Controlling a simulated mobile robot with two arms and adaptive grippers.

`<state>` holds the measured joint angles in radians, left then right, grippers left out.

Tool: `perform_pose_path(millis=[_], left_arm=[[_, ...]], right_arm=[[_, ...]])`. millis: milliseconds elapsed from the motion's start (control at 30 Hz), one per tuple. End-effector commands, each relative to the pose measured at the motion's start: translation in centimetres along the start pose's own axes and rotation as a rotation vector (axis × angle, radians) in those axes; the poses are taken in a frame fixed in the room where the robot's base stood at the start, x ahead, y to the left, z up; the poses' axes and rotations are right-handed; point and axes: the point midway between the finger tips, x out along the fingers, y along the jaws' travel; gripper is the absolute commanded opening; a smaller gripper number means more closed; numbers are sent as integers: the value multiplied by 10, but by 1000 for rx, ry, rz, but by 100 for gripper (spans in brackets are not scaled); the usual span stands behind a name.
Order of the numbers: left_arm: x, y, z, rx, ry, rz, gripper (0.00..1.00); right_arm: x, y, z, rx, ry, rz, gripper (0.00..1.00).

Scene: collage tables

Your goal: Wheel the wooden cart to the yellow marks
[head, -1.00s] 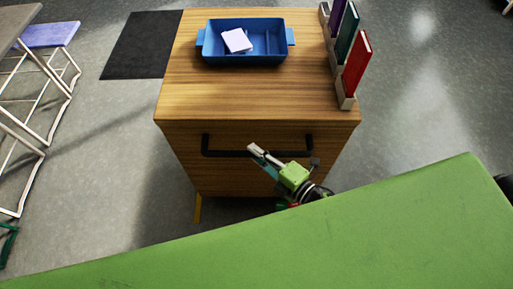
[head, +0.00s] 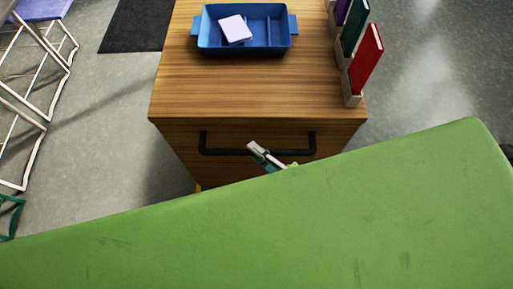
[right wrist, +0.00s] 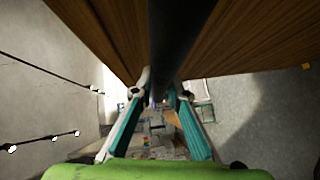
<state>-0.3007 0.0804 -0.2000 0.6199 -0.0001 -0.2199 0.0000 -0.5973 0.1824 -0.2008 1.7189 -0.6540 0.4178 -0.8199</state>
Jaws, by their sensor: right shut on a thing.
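The wooden cart (head: 215,85) stands ahead of me, its front with the black handle (head: 225,152) facing me. My right gripper (head: 260,152) is at the middle of this handle, mostly hidden behind a green part of my body. In the right wrist view its two fingers (right wrist: 160,96) are closed around the dark handle bar (right wrist: 182,30). A small piece of a yellow mark (head: 198,187) shows on the floor below the cart's left front. A yellow mark also shows at the right of the right wrist view (right wrist: 306,66). My left gripper is out of view.
On the cart are a blue tray (head: 215,45) holding a pale block (head: 235,29), and a rack (head: 351,96) with a red book (head: 366,58) and others. White-framed stools (head: 45,70) stand at left. A black mat (head: 132,30) lies behind left. Floor right of the cart is clear.

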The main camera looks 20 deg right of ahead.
Motion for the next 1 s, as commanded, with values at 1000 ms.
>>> perform_pose_path(millis=[1000], left_arm=[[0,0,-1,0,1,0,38]], right_arm=[[-54,-2,0,3,-2,-6,32]])
